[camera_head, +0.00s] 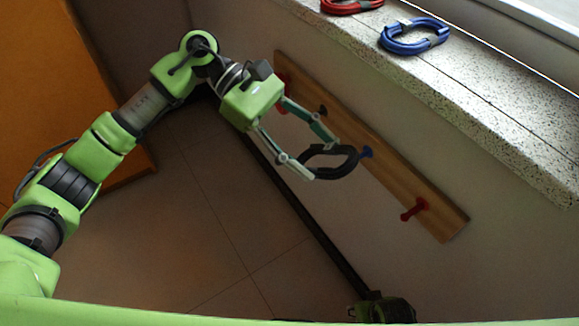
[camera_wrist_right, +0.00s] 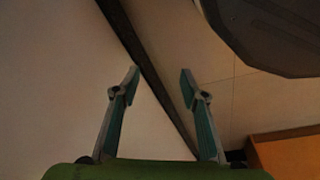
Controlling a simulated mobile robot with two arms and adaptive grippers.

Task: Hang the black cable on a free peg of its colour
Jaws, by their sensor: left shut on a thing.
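A black cable (camera_head: 343,169), coiled into an oval loop, is in the head view. My left gripper (camera_head: 318,160) is shut on its near left side and holds it in the air. The loop overlaps the wooden peg board (camera_head: 395,180) in the picture; I cannot tell the gap between them. A dark peg (camera_head: 322,110) shows partly behind the upper finger, with no cable seen on it. My right gripper (camera_wrist_right: 160,82) is open and empty in the right wrist view.
The board also bears a blue peg (camera_head: 366,152), a red peg (camera_head: 414,209) and another red peg (camera_head: 282,107), partly hidden. A blue cable (camera_head: 414,47) and a red cable (camera_head: 350,6) lie on the speckled sill (camera_head: 480,120). An orange panel (camera_head: 60,100) stands left.

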